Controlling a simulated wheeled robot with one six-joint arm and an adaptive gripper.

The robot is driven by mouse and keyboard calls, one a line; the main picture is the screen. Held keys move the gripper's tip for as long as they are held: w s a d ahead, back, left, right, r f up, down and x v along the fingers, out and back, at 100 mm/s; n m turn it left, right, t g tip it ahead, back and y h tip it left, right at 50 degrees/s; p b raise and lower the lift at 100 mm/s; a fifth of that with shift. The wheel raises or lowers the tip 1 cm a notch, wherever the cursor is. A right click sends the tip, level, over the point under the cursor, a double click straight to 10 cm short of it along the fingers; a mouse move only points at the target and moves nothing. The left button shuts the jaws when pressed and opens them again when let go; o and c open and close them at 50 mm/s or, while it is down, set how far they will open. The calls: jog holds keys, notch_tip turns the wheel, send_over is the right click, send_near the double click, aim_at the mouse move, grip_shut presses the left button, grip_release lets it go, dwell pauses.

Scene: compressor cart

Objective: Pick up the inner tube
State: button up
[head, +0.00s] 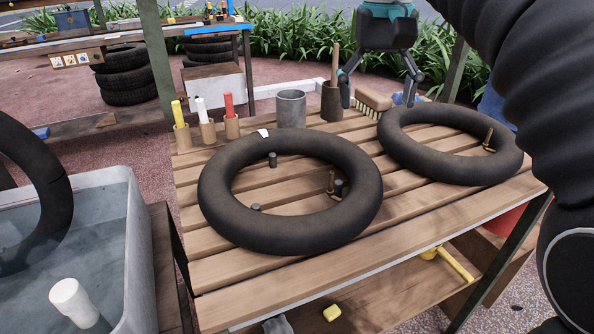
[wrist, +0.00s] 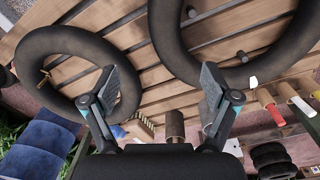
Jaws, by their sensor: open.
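A black inner tube (head: 220,205) with a white patch lies flat in the middle of the slatted table. Dark pegs and a brass valve show inside its ring. A second black inner tube (head: 450,172) with a brass valve lies at the table's right. Another dark tube (head: 45,185) stands partly in the water tub at left. My gripper (head: 378,98) is open and empty, pointing down above the table's back edge, behind the two lying tubes. In the wrist view, my gripper (wrist: 160,88) has the second tube (wrist: 55,38) at left and the patched tube (wrist: 175,55) at upper right, with bare slats between.
A grey cup (head: 291,109), a brown cup with a handle (head: 332,102) and a brush (head: 372,102) stand along the back edge near my gripper. Coloured sticks in wooden holders (head: 206,130) are at back left. The water tub (head: 138,240) stands left of the table (head: 400,232).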

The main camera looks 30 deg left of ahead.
aim_at(363, 161)
jog(key=f+b, duration=0.1)
jog(key=f, duration=0.3)
jog(key=f+b, duration=0.1)
jog(key=f, duration=0.4)
jog(key=f+b, duration=0.1)
jog(key=f, duration=0.3)
jog(key=shift+a+f+b, duration=0.25)
jog(key=shift+a+b, duration=0.05)
jog(key=shift+a, duration=0.05)
jog(key=shift+c, duration=0.2)
jog(key=c, duration=1.1)
